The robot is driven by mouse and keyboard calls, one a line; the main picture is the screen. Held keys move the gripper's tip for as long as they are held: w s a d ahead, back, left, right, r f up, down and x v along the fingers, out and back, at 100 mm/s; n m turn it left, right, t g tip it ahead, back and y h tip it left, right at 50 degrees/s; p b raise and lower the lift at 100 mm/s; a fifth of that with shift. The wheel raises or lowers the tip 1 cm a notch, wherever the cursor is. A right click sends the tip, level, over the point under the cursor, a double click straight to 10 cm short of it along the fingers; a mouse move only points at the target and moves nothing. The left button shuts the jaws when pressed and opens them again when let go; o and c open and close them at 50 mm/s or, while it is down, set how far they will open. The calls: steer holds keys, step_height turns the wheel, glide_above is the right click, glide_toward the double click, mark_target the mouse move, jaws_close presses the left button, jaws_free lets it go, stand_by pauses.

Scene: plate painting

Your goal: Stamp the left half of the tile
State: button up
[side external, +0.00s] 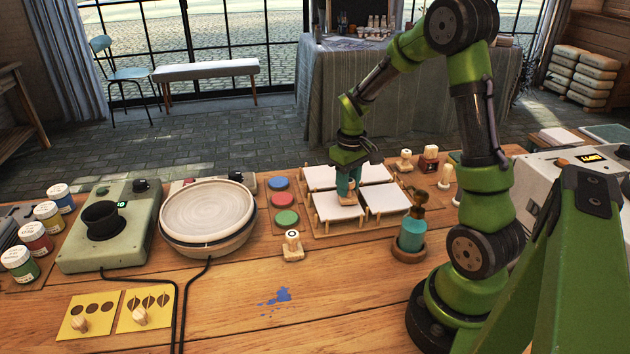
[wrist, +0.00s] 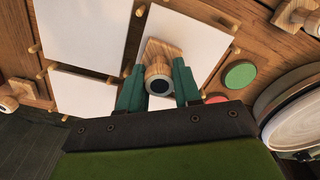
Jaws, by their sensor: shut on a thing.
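My gripper (side external: 347,188) points down over the front-left white tile (side external: 328,209) on the wooden rack. Its teal fingers are shut on a wooden stamp (side external: 345,198), which also shows between the fingers in the wrist view (wrist: 155,52). The stamp is over the tile; I cannot tell whether its face touches it. The tile (wrist: 188,32) looks bare white where it shows; the part under the stamp is hidden. Three more white tiles lie on the rack: front right (side external: 390,201), back left (side external: 318,177) and back right (side external: 374,171).
Blue (side external: 278,184), red (side external: 282,200) and green (side external: 287,218) pads lie left of the rack. Another stamp (side external: 292,247) stands in front. A teal bottle (side external: 412,232) stands right of it. A round wheel (side external: 208,210) is at left. The front middle of the table, with a blue spill (side external: 279,295), is free.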

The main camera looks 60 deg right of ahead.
steer(key=shift+f, duration=0.1)
steer(key=shift+r, duration=3.6)
